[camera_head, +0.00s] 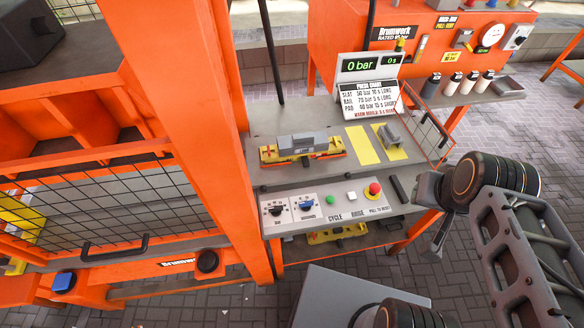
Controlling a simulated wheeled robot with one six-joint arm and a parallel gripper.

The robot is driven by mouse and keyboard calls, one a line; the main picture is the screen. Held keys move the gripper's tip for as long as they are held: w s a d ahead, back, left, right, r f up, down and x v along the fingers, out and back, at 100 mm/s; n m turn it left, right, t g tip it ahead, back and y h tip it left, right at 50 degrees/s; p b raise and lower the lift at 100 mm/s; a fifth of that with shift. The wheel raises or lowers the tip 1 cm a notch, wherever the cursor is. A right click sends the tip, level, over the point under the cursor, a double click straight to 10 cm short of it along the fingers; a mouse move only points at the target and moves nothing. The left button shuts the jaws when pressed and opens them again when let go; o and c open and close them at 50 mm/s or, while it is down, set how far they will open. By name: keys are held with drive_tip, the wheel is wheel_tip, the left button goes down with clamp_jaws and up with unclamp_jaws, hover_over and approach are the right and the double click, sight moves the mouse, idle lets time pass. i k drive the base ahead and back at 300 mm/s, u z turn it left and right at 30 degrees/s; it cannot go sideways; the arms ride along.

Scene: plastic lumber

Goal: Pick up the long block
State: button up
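A long grey block (303,142) lies in a yellow and red holder (268,157) on the grey shelf, left of the display stand. It is the likeliest long block, though its label is too small to read. A shorter grey piece (390,134) sits on a yellow patch at the shelf's right. My gripper (438,240) hangs at the end of my arm on the right, apart from the blocks and in front of the shelf's right side. It is seen edge-on, and its fingers cannot be made out clearly.
A control panel (335,208) with knobs and a red button (374,189) lies in front of the shelf. A display stand (371,65) rises behind it. An orange post (190,120) and wire mesh (85,205) block the left. Open paving (490,135) lies right.

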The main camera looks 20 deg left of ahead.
sight(294, 144)
drive_tip(key=z, duration=0.3)
drive_tip(key=k, duration=0.1)
drive_tip(key=u, duration=1.1)
drive_tip(key=i, duration=0.5)
drive_tip(key=u, duration=0.5)
